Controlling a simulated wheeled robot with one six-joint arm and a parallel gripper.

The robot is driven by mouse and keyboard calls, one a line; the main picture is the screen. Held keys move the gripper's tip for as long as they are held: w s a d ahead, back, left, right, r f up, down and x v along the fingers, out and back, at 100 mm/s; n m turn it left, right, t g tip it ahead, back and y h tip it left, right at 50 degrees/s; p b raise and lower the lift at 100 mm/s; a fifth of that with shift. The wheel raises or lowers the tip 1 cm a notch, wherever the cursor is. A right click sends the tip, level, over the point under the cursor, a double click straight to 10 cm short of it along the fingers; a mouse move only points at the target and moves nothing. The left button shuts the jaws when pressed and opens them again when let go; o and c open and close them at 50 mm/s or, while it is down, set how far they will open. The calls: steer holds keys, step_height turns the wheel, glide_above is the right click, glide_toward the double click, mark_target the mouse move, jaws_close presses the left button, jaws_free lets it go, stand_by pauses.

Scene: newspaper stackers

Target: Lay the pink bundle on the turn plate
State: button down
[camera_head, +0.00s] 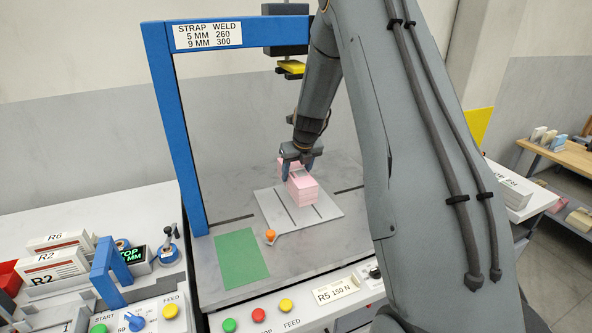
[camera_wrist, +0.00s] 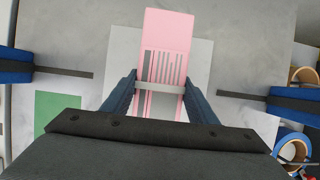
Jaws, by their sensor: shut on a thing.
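The pink bundle (camera_head: 303,191) is a stack of pink sheets with a pale strap across it, and it is over the light grey turn plate (camera_head: 273,212) on the machine table. I cannot tell whether it touches the plate. In the wrist view the pink bundle (camera_wrist: 168,32) has dark printed bars on top and stands lengthwise between the fingers. The turn plate (camera_wrist: 203,60) shows behind it. My gripper (camera_head: 299,168) comes from above and is shut on the bundle, with one finger on each side in the wrist view (camera_wrist: 160,88).
A blue frame (camera_head: 179,130) arches over the table. A green mat (camera_head: 241,258) and an orange knob (camera_head: 270,235) lie in front of the plate. Several buttons line the front panel (camera_head: 290,316). A side bench with boxes (camera_head: 60,243) stands at left.

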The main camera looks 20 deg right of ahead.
mark_target(299, 174)
steer(key=shift+f+b, duration=1)
steer(key=shift+f, duration=1.6)
steer(key=shift+f, duration=0.55)
steer(key=c, duration=0.8)
jaws_free()
steer(key=shift+o, duration=0.8)
steer(key=shift+s+f, duration=0.1)
steer(key=shift+b+v, duration=1.15)
steer(key=shift+v, duration=2.8)
